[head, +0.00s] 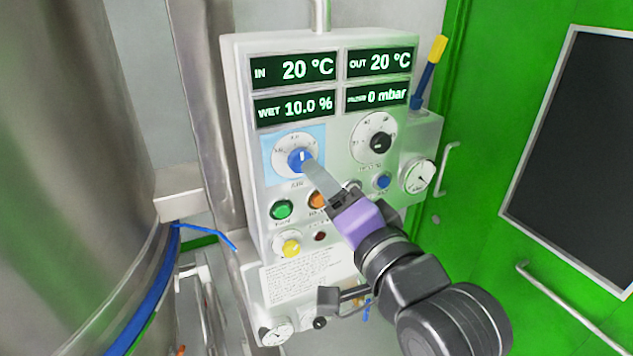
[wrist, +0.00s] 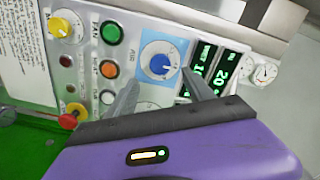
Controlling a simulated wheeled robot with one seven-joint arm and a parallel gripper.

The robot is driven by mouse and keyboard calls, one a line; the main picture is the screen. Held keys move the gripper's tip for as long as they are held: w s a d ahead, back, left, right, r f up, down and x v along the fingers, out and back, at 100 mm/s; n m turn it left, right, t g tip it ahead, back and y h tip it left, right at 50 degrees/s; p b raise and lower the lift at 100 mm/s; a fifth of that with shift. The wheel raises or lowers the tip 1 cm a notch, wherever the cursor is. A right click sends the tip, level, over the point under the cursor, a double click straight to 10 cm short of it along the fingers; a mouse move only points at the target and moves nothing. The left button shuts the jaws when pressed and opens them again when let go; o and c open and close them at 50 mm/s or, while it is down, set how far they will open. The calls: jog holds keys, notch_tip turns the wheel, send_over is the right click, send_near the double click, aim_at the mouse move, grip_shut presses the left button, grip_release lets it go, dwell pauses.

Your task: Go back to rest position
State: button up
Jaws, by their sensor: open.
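My gripper (head: 310,168) is in front of the control panel (head: 243,150), its fingers pointing at the blue knob (head: 298,159) on the light-blue patch. In the wrist view, my gripper (wrist: 160,80) is open with nothing between its fingertips, and the blue knob (wrist: 159,64) shows ahead between the two fingers. In the head view the fingers overlap the knob's lower right edge. Whether the fingertips touch the knob I cannot tell. My purple wrist housing and dark arm reach up from the lower right.
A black knob (head: 380,142), green button (head: 282,210), orange button (head: 316,200) and yellow knob (head: 291,248) surround the spot. A gauge (head: 417,176) projects at the panel's right. A large steel vessel (head: 75,150) stands left, a green door (head: 480,180) right.

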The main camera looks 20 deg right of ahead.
jog(key=s+f+n+g+b, duration=0.1)
jog(key=s+f+n, duration=0.5)
jog(key=s+f, duration=0.7)
jog(key=s+f+n+g+b, duration=0.2)
jog(key=s+f+n, duration=0.4)
jog(key=s+f, duration=0.8)
jog(key=s, duration=0.8)
jog(key=shift+f+n+b, duration=0.3)
jog(key=shift+b, duration=0.05)
dwell(0.5)
